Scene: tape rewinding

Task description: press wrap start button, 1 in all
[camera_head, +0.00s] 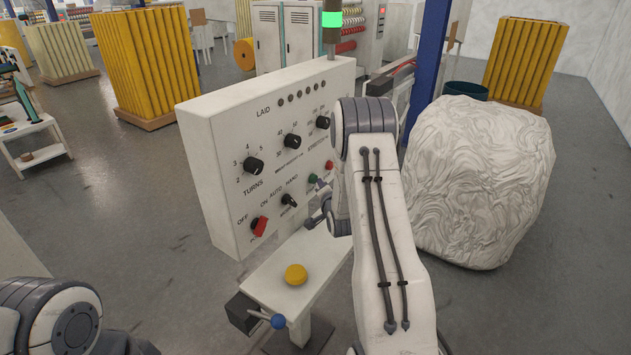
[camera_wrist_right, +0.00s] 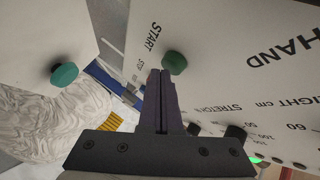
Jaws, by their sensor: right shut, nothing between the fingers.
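The white control panel (camera_head: 215,150) stands in the middle, with a small green button (camera_head: 312,179) and a red button (camera_head: 329,165) on its lower right. In the right wrist view the green button (camera_wrist_right: 174,63) is beside the word START. My right gripper (camera_head: 316,217) is close to the panel, a little below the green button in the head view. In the right wrist view its shut, empty fingers (camera_wrist_right: 162,73) point at the panel, with their tips right beside the green button. I cannot tell whether they touch it. My left gripper is out of view.
A large wrapped white bundle (camera_head: 480,180) stands at right.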

